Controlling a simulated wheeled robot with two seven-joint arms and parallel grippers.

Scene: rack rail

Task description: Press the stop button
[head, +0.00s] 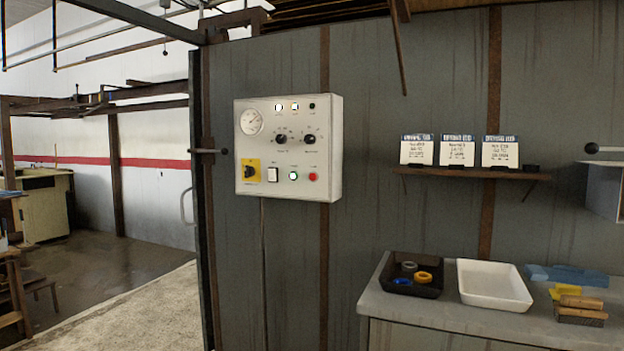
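A white control box (318,118) is mounted on the grey wall, left of the picture's middle. A small red button (313,177) sits at its lower right; it looks like the stop button, but its label is too small to read. Left of it are a lit green-rimmed button (293,176), a white rocker switch (273,175) and a yellow plate with a dark rotary switch (250,171). Above are two black knobs (281,139) (309,139), a round gauge (251,121) and a row of small lamps (294,106). Neither of my grippers shows.
A grey cabinet (400,318) at lower right bears a black tray (428,289) with rings, a white tray (494,303) and blocks. A shelf (470,173) above holds three cards. A dark bar (205,151) sticks out left of the box. The space before the box looks clear.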

